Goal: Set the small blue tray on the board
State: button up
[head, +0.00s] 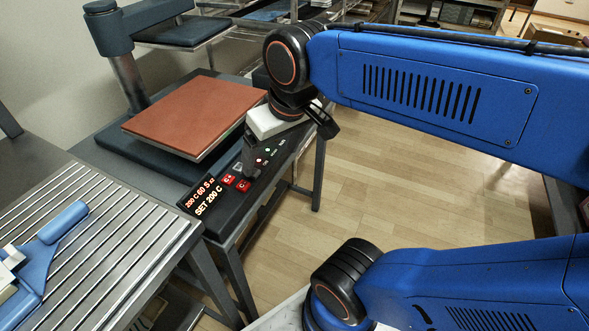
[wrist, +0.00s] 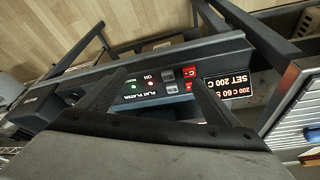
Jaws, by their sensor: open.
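A blue tray-like piece (head: 35,283) with a raised rounded handle lies on the slatted metal table at the left edge of the head view, partly cut off by the frame. White items sit on it. I cannot tell for sure which surface is the board; a flat rust-brown board (head: 190,112) lies on the press. My gripper (head: 290,150) is open and empty over the press's control panel, right of the blue piece and apart from it. In the wrist view, my gripper's two dark fingers (wrist: 152,88) stand apart with the panel behind them.
The control panel (head: 243,182) has red buttons and a lit display (head: 203,198). The press's dark upper plate (head: 182,30) is swung back behind the rust-brown board. The slatted table (head: 120,235) has bare room right of the blue piece. Wooden floor (head: 400,190) lies to the right.

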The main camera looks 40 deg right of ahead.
jog(key=s+d+f, duration=0.3)
jog(key=f, duration=0.1)
jog(key=shift+s+d+f+m+t+h, duration=0.15)
jog(key=shift+d+f+m+t+h, duration=0.15)
jog(key=shift+m+t, duration=0.1)
jog(key=shift+c, duration=0.4)
dwell(1.5)
